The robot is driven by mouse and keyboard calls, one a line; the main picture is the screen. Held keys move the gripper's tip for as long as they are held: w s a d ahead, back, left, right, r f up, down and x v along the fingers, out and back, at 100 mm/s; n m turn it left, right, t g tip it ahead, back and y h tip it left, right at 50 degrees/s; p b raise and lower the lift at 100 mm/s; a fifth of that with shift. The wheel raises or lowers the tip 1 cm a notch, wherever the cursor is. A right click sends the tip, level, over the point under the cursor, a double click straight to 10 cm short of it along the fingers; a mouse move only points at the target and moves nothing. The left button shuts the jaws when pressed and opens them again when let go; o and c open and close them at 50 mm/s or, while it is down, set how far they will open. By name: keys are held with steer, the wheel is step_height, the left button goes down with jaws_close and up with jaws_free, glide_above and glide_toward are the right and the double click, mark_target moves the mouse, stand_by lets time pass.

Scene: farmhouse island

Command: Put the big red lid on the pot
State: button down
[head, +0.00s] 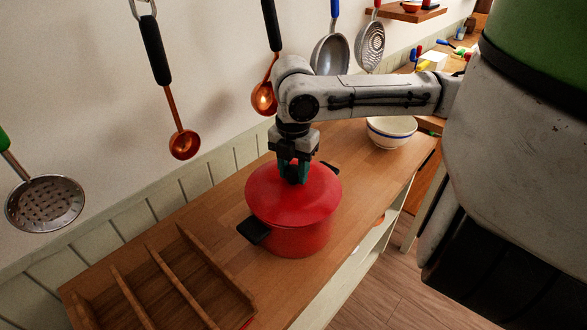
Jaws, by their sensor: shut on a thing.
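The red pot (299,240) stands on the wooden counter, with a black side handle toward the front left and another at the back right. The big red lid (268,200) is over the pot's mouth and looks level. I cannot tell whether its rim is fully seated all round. My gripper (294,178) points down at the middle of the lid, with its fingers shut on the lid's knob. The fingers hide the knob itself.
A wooden divided rack (160,285) lies on the counter (215,222) at the front left. A white bowl (391,133) stands behind the pot to the right. Copper ladles (184,144) and strainers (45,203) hang on the wall.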

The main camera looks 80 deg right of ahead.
mark_target(294, 168)
steer(key=shift+f+b, duration=0.35)
steer(key=shift+f, duration=0.15)
steer(key=c, duration=0.6)
jaws_free()
step_height(294, 168, up, 6)
steer(key=p, duration=0.5)
steer(key=shift+p, duration=0.3)
stand_by(0.3)
